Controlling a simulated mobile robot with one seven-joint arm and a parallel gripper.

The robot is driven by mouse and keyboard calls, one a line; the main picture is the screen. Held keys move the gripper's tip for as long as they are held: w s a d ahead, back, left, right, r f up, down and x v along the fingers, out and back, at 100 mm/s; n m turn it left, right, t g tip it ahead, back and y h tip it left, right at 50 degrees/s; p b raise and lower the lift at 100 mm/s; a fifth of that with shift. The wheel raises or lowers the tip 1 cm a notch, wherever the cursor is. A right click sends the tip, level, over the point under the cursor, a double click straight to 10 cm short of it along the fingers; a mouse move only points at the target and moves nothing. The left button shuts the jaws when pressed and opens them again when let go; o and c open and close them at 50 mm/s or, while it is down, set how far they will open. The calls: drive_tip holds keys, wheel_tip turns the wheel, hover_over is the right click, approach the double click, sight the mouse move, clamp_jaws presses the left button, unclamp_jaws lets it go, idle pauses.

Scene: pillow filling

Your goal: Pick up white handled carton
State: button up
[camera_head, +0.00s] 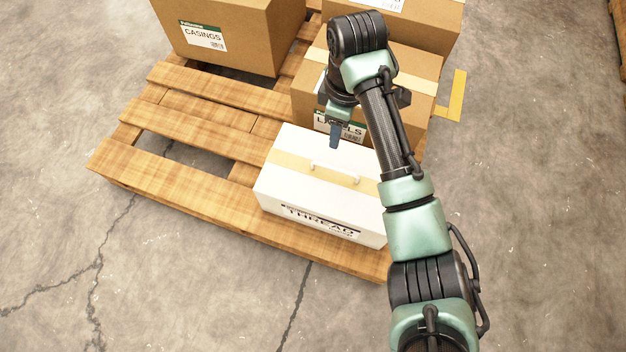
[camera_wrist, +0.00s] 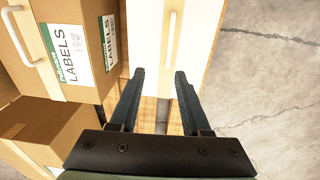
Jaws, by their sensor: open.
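The white handled carton (camera_head: 326,190) sits at the pallet's front right. It has a tan tape strip, a white handle on top and the word THREAD on its front side. In the wrist view the white carton (camera_wrist: 150,40) is at the top, with its handle (camera_wrist: 171,38) ahead of the fingertips. My gripper (camera_head: 335,135) points down above the carton's back edge, apart from the handle in the head view. In the wrist view my gripper (camera_wrist: 160,75) has its two fingers spread, with nothing between them.
A brown LABELS carton (camera_head: 307,80) stands right behind the white one, close to my gripper. A CASINGS carton (camera_head: 235,35) is at the back left. The wooden pallet (camera_head: 160,180) has bare slats at left. Cracked concrete floor surrounds it.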

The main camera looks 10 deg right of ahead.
sight(335, 169)
drive_tip(key=shift+g, duration=0.4)
drive_tip(key=f+b, duration=0.1)
drive_tip(key=f, duration=0.2)
drive_tip(key=f+b, duration=0.2)
drive_tip(key=f, duration=0.1)
drive_tip(key=s+f+b, duration=0.1)
drive_tip(key=f+b, duration=0.1)
drive_tip(key=f, duration=0.2)
drive_tip(key=shift+d, duration=0.1)
drive_tip(key=f+b, duration=0.5)
drive_tip(key=shift+s, duration=0.25)
drive_tip(key=shift+c, duration=0.3)
clamp_jaws()
drive_tip(key=shift+r, duration=0.1)
